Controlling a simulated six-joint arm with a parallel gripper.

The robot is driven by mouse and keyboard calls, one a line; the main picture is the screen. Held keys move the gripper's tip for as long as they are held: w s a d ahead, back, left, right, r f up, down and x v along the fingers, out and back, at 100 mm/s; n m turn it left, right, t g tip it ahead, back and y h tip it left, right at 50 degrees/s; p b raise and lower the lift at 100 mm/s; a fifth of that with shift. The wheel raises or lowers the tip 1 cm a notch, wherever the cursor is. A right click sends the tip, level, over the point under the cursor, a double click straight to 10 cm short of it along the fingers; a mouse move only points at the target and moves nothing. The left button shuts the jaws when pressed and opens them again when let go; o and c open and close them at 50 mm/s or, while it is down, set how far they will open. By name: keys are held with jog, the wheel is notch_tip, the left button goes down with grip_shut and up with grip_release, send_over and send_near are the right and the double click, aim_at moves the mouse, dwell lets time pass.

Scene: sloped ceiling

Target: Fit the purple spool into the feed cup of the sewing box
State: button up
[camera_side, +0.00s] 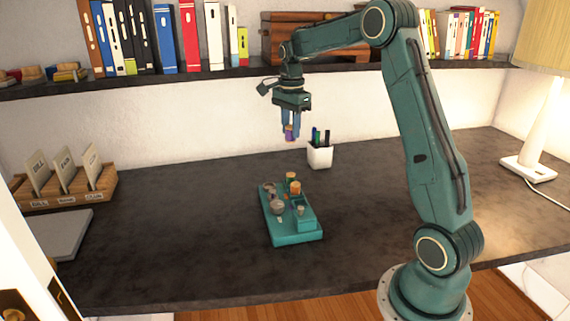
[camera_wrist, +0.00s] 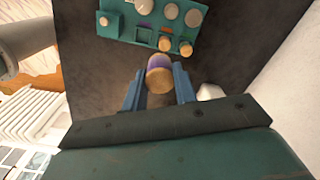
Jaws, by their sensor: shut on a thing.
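The purple spool (camera_side: 289,133) has a tan end and is held in my gripper (camera_side: 290,125), well above the desk. In the wrist view the spool (camera_wrist: 159,78) sits between the two blue fingers of my gripper (camera_wrist: 159,86), its tan end toward the camera. The teal sewing box (camera_side: 292,239) lies on the desk below and in front of the gripper. It also shows at the top of the wrist view (camera_wrist: 126,37). It carries several spools and round pieces, and a square recess (camera_wrist: 144,33). Which part is the feed cup I cannot tell for certain.
A white pen cup (camera_side: 320,155) stands behind the sewing box. A wooden card rack (camera_side: 70,190) and a grey flat item (camera_side: 63,232) are at the left. A lamp (camera_side: 530,165) stands at the right. A shelf (camera_side: 160,80) with books runs along the back. Desk around the box is clear.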

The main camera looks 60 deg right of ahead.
send_over(269, 188)
jog(key=shift+s+a+f, duration=0.1)
dwell(0.4)
notch_tip(269, 188, down, 16)
jog(key=shift+r, duration=0.15)
dwell(0.5)
jog(key=shift+f, duration=2.15)
jog(key=shift+f, duration=0.15)
jog(key=o, duration=1)
jog(key=shift+c, duration=0.2)
